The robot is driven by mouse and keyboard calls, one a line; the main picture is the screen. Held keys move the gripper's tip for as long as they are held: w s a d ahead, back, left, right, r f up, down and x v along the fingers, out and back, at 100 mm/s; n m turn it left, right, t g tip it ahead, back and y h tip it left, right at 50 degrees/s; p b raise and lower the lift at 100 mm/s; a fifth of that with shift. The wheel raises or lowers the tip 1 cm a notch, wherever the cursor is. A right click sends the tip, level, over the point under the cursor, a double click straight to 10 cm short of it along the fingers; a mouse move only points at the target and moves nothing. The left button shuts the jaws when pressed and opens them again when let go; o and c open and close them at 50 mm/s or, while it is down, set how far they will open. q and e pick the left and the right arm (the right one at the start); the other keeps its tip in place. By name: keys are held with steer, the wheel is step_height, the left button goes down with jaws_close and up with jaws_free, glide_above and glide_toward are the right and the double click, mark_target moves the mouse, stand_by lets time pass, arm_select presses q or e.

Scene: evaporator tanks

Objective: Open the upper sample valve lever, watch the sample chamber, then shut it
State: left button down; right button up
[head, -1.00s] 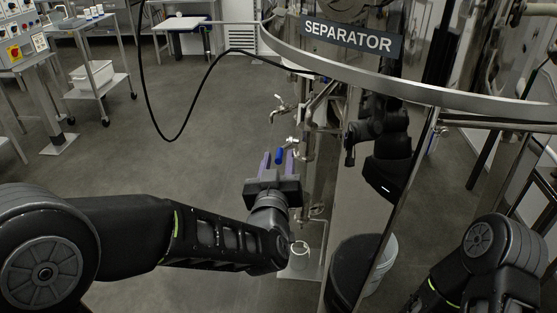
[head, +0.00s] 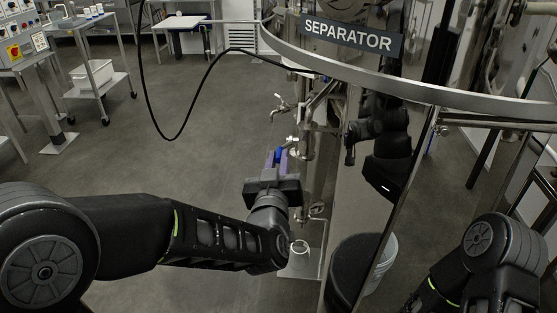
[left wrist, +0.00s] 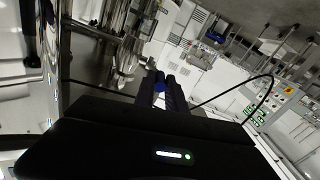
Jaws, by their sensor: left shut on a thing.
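A blue valve lever (head: 278,154) sits on the steel sample pipework (head: 307,145) at the left side of the separator tank. My left gripper (head: 276,160) is shut on the blue lever, with one purple finger on each side of it. In the left wrist view, the blue lever (left wrist: 159,87) shows between the dark fingertips (left wrist: 166,84), close to the shiny pipework. A lower valve (head: 317,209) is on the pipework below my gripper. I cannot make out the contents of any sample chamber. My right gripper is out of view.
The polished tank with its SEPARATOR sign (head: 352,36) stands close on the right, ringed by a steel rail (head: 440,95). A metal tap (head: 281,104) is above the lever.

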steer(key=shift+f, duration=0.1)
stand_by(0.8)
